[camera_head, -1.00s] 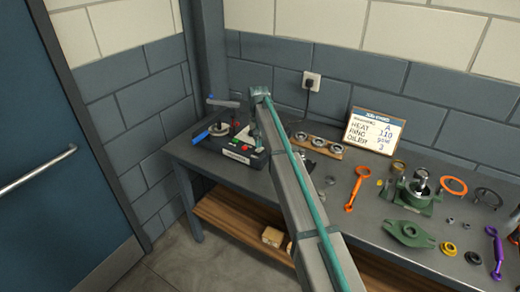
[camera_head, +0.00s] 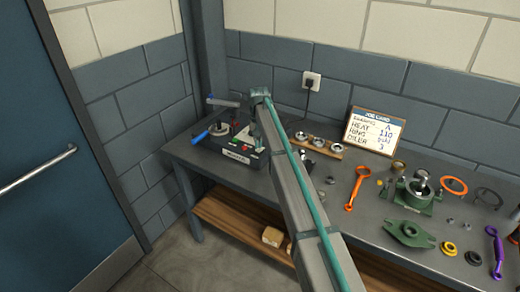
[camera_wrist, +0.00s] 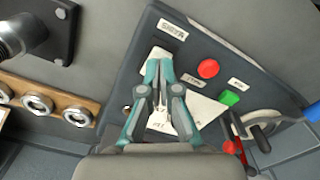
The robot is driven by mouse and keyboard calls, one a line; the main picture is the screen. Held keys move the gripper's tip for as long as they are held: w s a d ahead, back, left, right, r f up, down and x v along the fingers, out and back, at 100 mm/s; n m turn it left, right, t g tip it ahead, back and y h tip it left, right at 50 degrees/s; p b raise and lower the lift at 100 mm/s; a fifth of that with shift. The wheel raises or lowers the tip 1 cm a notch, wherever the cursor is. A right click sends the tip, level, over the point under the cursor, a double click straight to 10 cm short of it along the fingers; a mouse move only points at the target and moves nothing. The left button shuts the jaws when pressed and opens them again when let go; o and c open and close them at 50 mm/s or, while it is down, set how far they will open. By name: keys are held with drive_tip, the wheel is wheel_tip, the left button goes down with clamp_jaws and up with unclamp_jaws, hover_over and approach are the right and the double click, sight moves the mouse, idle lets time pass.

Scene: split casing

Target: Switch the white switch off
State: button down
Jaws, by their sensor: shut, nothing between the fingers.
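The dark machine (camera_head: 237,156) with a sloped control panel stands at the left end of the bench. In the wrist view its dark panel (camera_wrist: 255,78) carries a red button (camera_wrist: 208,68), a green button (camera_wrist: 229,98) and small labels. A pale plate (camera_wrist: 204,109) lies below and between my fingers. My gripper (camera_wrist: 160,62) is shut and empty, its teal fingertips together over the panel near a white piece, probably the white switch (camera_wrist: 158,51). The fingers cover much of it, so its position and any contact cannot be told.
A blue-handled lever (camera_head: 207,133) is at the machine's left. A wooden rack with metal rings (camera_head: 318,145) lies to its right. A job card (camera_head: 374,133) stands at the back. Green castings (camera_head: 410,234), an orange wrench (camera_head: 356,188) and rings cover the right of the bench.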

sight(258, 150)
drive_tip(key=shift+f+b, duration=0.35)
drive_tip(key=shift+f, duration=0.8)
idle(0.5)
drive_tip(key=shift+s, duration=0.1)
drive_tip(key=shift+r+p, duration=1.5)
drive_tip(key=shift+r, duration=2)
